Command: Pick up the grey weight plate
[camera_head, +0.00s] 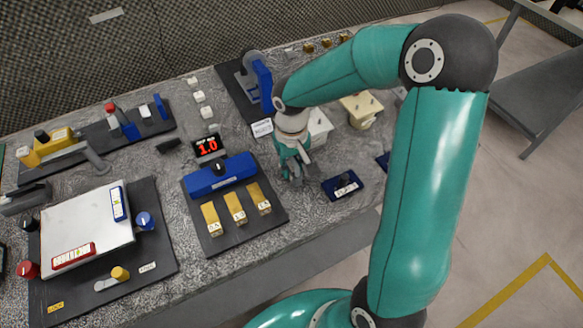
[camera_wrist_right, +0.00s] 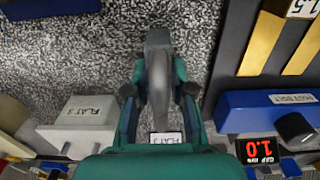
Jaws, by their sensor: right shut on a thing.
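My right gripper (camera_head: 294,170) is over the speckled grey bench, between the board with yellow bars and a dark blue tray. In the right wrist view, my right gripper (camera_wrist_right: 158,92) is shut on a grey piece, which I take to be the grey weight plate (camera_wrist_right: 158,75). It shows nearly edge-on between the fingers, with a darker block-like top end. In the head view the fingers mostly hide it. I cannot tell whether it touches the bench. My left gripper is in neither view.
A blue bar (camera_head: 219,175) and yellow bars (camera_head: 235,207) sit on a dark board left of the gripper. A red display (camera_head: 208,147) reads 1.0. A dark blue tray (camera_head: 343,185) is to the right. A white block (camera_wrist_right: 80,122) stands close by.

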